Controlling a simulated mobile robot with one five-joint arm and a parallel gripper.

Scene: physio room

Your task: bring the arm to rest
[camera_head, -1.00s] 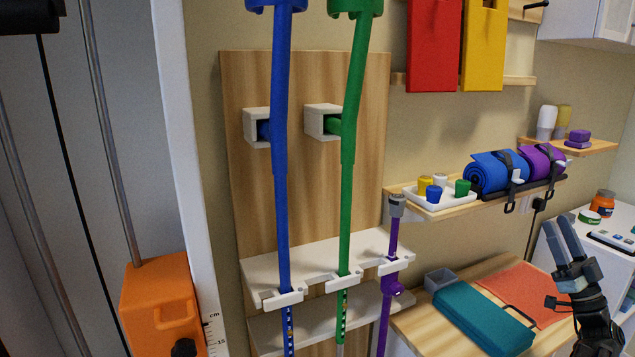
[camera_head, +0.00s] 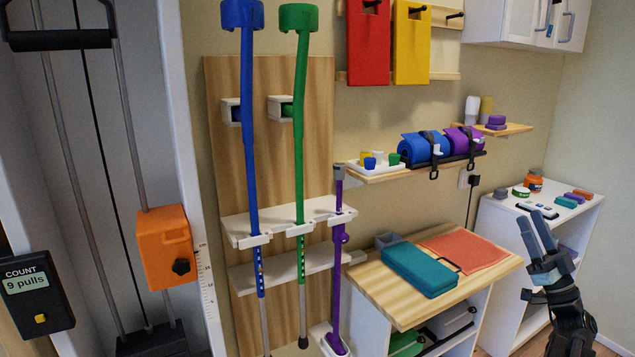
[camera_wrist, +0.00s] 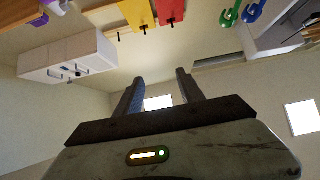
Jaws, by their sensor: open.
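My gripper (camera_head: 538,232) is at the lower right of the head view, in front of the white shelf unit, with its fingers pointing up. In the wrist view its two fingers (camera_wrist: 157,92) stand apart with nothing between them. The wrist camera faces the ceiling and upper walls, and the room shows upside down there. The gripper is empty and touches nothing that I can see.
A wooden-topped cabinet (camera_head: 376,295) with a teal case (camera_head: 418,270) is left of my arm. The white shelf unit (camera_head: 497,222) with small jars and blocks is behind it. Blue (camera_head: 247,120) and green (camera_head: 299,120) crutches hang on the wooden board.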

